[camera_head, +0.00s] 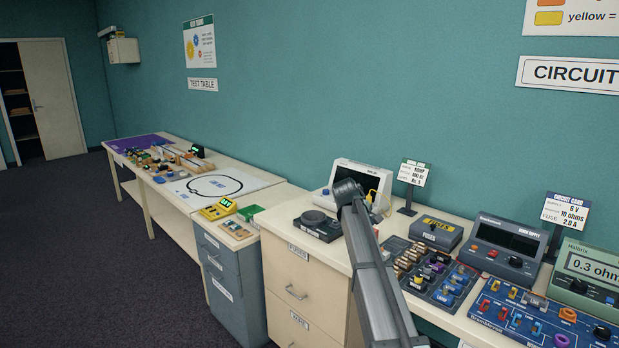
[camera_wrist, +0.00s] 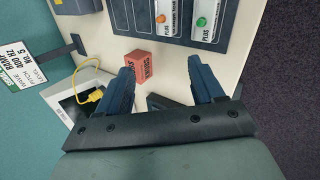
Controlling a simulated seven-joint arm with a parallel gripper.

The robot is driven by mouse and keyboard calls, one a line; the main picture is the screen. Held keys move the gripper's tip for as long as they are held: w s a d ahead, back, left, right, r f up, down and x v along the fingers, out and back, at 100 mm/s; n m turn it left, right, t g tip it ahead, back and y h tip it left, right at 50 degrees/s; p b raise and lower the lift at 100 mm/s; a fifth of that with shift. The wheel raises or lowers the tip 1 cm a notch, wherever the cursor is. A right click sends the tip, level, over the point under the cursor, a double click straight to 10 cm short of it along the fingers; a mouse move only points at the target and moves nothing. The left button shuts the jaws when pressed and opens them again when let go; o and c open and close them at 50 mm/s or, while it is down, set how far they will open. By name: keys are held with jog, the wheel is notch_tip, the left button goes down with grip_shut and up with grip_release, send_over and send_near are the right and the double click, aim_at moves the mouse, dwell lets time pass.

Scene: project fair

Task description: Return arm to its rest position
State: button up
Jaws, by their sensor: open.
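My arm (camera_head: 376,285) reaches up from the bottom of the head view over the cream workbench, its upper end in front of the white instrument. I cannot make out my fingers in the head view. In the wrist view my gripper (camera_wrist: 163,82) has its two dark blue fingers spread apart, with nothing held between them. A small orange-red box (camera_wrist: 141,66) with dark lettering stands on the bench just beyond the left finger's tip; I cannot tell whether they touch. I cannot make out this box in the head view.
The white instrument (camera_head: 366,177), with a yellow lead, a card stand (camera_head: 413,174), a fuse box (camera_head: 436,229), a component tray (camera_head: 451,284) and a grey power supply (camera_head: 508,242) crowd the bench around my arm. A flat dark device (camera_head: 313,225) lies left. Open floor (camera_head: 90,240) is far left.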

jog(key=s+a+f+t, duration=0.1)
jog(key=s+a+f, duration=0.1)
jog(key=a+f, duration=0.4)
jog(key=s+a+f, duration=0.2)
jog(key=a+f, duration=0.2)
jog(key=a, duration=0.4)
jog(key=s+d+f+m+g, duration=0.1)
jog(key=s+d+f, duration=0.1)
jog(key=s+f, duration=0.55)
jog(key=s+d+f+m+g+y, duration=0.1)
jog(key=s+d+f+g, duration=0.2)
jog(key=f, duration=0.7)
jog(key=s+d+f+m, duration=0.1)
jog(key=s+d+f, duration=0.1)
jog(key=s+f, duration=0.6)
jog(key=s+d+f+m+g+y, duration=0.1)
jog(key=s+d+f+m+g, duration=0.15)
jog(key=s+f, duration=0.7)
jog(key=s+d+f+m+g+y, duration=0.1)
jog(key=s+d+f+g, duration=0.15)
jog(key=s+f, duration=0.7)
jog(key=s+f+m+g+y, duration=0.1)
jog(key=s+m, duration=0.1)
jog(key=s, duration=1.1)
jog(key=s+f+m+g+y, duration=0.1)
jog(key=s+f+m+g, duration=0.1)
jog(key=s, duration=1.1)
jog(key=shift+s+d, duration=0.35)
